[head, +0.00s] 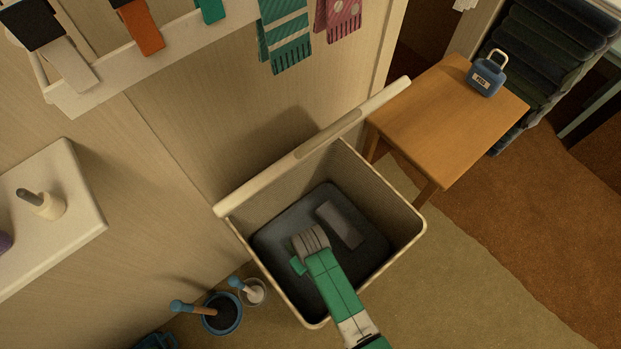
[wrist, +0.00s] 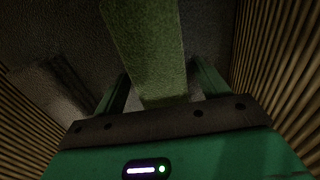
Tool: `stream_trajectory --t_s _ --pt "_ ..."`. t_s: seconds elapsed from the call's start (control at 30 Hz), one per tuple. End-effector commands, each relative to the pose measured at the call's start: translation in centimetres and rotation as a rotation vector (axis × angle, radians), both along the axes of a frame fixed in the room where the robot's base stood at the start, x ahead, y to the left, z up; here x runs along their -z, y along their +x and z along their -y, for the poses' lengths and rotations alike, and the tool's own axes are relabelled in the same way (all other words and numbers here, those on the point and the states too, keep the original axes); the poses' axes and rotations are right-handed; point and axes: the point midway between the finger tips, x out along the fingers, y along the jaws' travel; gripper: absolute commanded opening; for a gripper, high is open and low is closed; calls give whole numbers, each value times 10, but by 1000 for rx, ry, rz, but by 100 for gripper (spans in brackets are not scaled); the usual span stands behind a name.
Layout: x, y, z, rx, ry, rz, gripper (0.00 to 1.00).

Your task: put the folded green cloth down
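The folded green cloth (wrist: 150,45) is a long green strip in the wrist view. It lies between the two fingers of my gripper (wrist: 160,84) and fills the gap between them. My gripper appears shut on it. In the head view my green arm reaches down into an open basket (head: 412,210) with pale walls and a dark floor. The arm hides the cloth and the fingertips there. I cannot tell whether the cloth touches the basket floor.
A grey folded item (head: 341,223) lies on the basket floor, right of my arm. Ribbed basket walls rise close on both sides in the wrist view. A wooden stool (head: 440,115) with a blue padlock (head: 487,76) stands at right. Small pots (head: 222,313) stand at left.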

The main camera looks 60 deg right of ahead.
Motion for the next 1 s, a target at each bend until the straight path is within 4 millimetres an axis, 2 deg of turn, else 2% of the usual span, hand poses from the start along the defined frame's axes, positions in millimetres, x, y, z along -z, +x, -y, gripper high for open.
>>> stream_trajectory --t_s 0.23,0.33,0.7,0.83,1.0 --pt "-1 0 0 0 0 0 74" --pt "-11 0 0 0 0 0 74" --pt "-100 0 0 0 0 1 74" --pt "-117 0 0 0 0 1 74" --pt "-125 0 0 0 0 -1 74"
